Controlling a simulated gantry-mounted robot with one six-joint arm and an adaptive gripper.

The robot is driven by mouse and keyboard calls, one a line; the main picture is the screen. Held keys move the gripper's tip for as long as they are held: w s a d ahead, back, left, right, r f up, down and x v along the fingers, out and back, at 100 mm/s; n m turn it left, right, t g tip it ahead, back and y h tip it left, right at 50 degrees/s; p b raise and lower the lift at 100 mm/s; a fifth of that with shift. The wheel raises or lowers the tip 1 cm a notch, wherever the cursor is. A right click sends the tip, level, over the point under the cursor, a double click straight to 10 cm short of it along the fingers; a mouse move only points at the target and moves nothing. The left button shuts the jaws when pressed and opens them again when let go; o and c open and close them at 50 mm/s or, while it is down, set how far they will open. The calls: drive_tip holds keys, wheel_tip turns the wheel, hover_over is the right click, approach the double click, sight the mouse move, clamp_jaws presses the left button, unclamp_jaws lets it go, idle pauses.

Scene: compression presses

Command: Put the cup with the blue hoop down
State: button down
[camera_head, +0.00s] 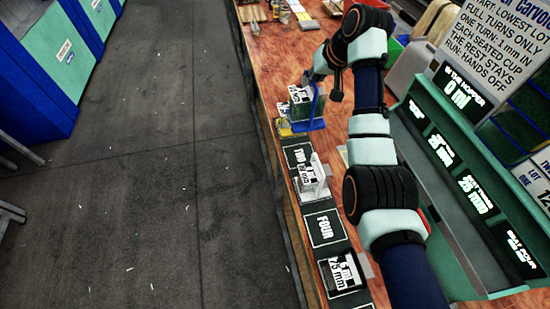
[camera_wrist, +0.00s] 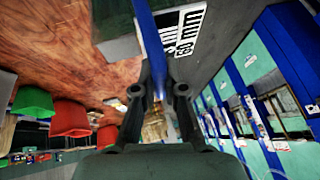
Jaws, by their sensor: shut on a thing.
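The cup with the blue hoop (camera_head: 301,96) is dark with a white printed label, over the far end of the row of black mats. Its blue hoop (camera_head: 314,112) stands at the cup's right side, below my gripper (camera_head: 318,80). In the wrist view, the blue hoop (camera_wrist: 151,42) runs between the two fingers of my gripper (camera_wrist: 160,92), which is shut on it. Part of a grey-green body (camera_wrist: 112,30) shows beside the hoop there. The cup's underside is hidden, so I cannot tell whether it touches the bench.
On the wooden bench (camera_head: 266,75), mats marked TWO (camera_head: 296,154) and FOUR (camera_head: 324,229) lie in a row. A pale cup (camera_head: 312,180) stands between them; another labelled item (camera_head: 341,272) is nearer. FOUR looks clear. A green display panel (camera_head: 440,150) stands right.

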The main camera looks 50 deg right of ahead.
drive_tip(key=shift+s+d+f, duration=0.1)
drive_tip(key=shift+f, duration=0.15)
wheel_tip(320, 180, down, 20)
drive_tip(key=b, duration=0.4)
drive_tip(key=shift+r, duration=0.25)
drive_tip(key=shift+f, duration=0.2)
drive_tip(key=c, duration=1.2)
unclamp_jaws()
drive_tip(key=shift+c, duration=0.2)
